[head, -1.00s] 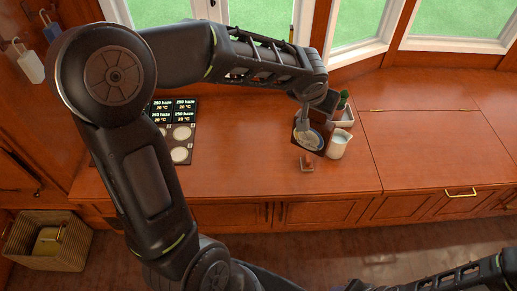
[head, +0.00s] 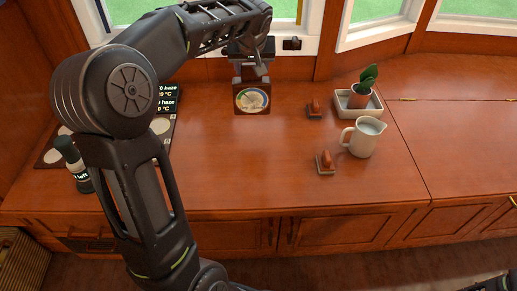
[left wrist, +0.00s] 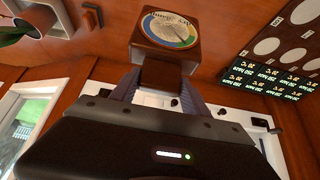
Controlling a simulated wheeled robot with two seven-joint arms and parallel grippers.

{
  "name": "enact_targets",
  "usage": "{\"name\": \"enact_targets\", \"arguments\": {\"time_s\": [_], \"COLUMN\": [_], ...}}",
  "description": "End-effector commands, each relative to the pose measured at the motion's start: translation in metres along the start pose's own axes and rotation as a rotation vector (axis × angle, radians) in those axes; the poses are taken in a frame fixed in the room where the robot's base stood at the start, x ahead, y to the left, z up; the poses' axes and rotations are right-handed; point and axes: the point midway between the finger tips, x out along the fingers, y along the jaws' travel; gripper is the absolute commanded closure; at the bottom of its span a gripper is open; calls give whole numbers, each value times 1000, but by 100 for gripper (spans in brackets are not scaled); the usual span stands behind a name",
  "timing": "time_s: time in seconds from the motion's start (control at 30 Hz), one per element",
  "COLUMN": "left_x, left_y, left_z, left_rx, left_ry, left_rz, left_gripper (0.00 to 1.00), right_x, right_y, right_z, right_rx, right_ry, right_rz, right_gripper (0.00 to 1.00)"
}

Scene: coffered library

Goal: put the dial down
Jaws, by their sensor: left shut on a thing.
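The dial (head: 252,98) is a brown wooden block with a round white face, coloured bands and a needle. It stands upright at the back of the counter, below the window, with its face to the front. My left gripper (head: 250,72) is shut on it from behind and above. In the left wrist view the dial (left wrist: 168,30) shows beyond the fingers of my gripper (left wrist: 160,80), which close on its narrow brown rear part. I cannot tell whether its underside touches the counter.
A cream jug (head: 362,137), two small rust-brown blocks (head: 325,162) and a potted plant in a white tray (head: 358,102) are to the right. A dark panel with pale discs (head: 160,125) and a dark bottle (head: 75,165) are left. The wooden counter (head: 240,160) is clear in front.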

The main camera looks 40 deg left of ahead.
Motion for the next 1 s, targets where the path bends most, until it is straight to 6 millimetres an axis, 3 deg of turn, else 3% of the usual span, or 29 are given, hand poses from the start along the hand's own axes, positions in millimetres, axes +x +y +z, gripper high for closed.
{"name": "enact_targets", "arguments": {"time_s": [0.37,0.7,1.0], "left_x": [2,41,42], "left_y": [-2,-2,-1], "left_z": [0,25,26], "left_rx": [-4,-3,-3], "left_ry": [1,0,2], "left_rz": [-2,-3,-1], "left_gripper": [100,100,100], "right_x": [1,14,13], "right_y": [0,8,8], "right_z": [0,-4,-5], "right_rx": [0,5,6], "right_ry": [1,10,11], "right_rz": [0,4,5], "right_gripper": [64,64,64]}}
